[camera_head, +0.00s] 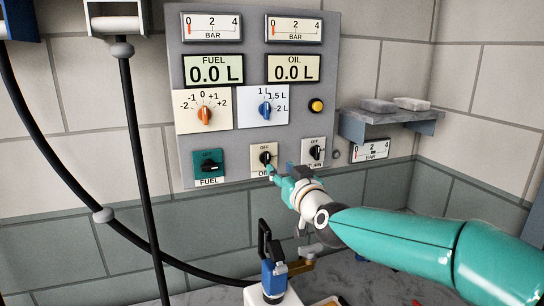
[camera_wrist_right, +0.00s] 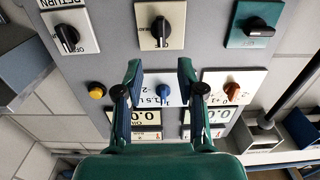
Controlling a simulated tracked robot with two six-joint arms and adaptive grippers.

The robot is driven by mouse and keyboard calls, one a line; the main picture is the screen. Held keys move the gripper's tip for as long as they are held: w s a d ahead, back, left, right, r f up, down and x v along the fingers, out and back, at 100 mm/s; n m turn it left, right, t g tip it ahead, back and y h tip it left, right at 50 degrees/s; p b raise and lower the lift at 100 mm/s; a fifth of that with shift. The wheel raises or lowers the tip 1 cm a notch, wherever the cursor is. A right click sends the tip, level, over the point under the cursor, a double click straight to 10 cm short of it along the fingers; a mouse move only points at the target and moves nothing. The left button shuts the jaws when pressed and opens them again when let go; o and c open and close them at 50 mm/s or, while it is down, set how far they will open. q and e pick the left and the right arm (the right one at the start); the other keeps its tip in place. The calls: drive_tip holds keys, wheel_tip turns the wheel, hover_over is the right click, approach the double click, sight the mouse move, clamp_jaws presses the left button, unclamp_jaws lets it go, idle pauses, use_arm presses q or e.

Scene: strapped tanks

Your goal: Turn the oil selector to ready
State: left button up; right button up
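The oil selector (camera_head: 265,157) is a black knob on a cream plate marked OFF, low in the middle of the grey panel. The gripper partly hides its lower label. In the right wrist view, which looks upside down, the oil selector (camera_wrist_right: 160,30) is at top centre, with its long grip roughly upright. My right gripper (camera_head: 279,170) is just in front of the panel, close below and right of this knob. My left gripper is not in view.
The green-plated fuel selector (camera_head: 209,163) is left of the oil selector, and the return selector (camera_head: 316,150) is close on its right. Blue and orange knobs and displays reading 0.0 L are above. A shelf (camera_head: 390,115) juts out at right. Black hoses hang at left.

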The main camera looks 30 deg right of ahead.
sight(268, 157)
drive_tip(key=p+x, duration=0.2)
drive_tip(key=x, duration=0.6)
drive_tip(key=shift+w, duration=0.2)
